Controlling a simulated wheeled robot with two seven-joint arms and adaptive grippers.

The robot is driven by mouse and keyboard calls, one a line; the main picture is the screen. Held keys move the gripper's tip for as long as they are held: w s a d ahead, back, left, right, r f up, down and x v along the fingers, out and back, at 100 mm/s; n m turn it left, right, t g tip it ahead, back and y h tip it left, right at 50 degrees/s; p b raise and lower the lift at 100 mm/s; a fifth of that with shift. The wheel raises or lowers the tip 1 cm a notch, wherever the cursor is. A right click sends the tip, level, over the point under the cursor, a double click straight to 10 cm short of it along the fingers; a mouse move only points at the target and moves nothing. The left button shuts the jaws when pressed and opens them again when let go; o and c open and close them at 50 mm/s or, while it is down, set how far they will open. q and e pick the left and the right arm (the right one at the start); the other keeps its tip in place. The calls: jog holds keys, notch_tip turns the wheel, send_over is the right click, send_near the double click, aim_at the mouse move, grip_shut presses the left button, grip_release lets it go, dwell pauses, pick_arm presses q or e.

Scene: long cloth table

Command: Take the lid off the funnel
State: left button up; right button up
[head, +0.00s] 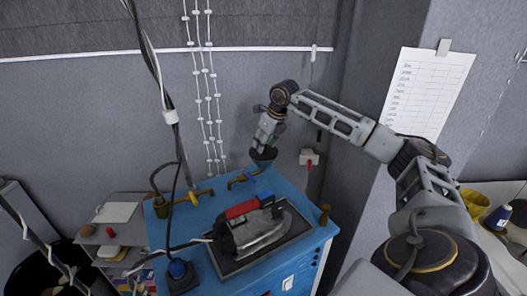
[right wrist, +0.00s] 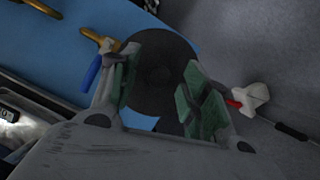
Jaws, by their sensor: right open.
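My right gripper (head: 265,142) is above the far edge of the blue table, pointing down at a dark, cone-like funnel (head: 263,157). In the right wrist view my right gripper (right wrist: 161,88) is open, with its green-padded fingers on either side of a dark round disc (right wrist: 158,52), which looks like the top of the funnel. I cannot tell the lid apart from the funnel's rim, nor whether the fingers touch it. Nothing is seen lifted. My left gripper is not in view.
On the blue table (head: 195,222) a red-handled iron (head: 252,226) lies on a dark plate.

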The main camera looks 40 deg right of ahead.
jog(key=c, duration=1)
jog(key=shift+r, duration=0.1)
jog(key=shift+r+b, duration=0.55)
jog(key=shift+r, duration=4.4)
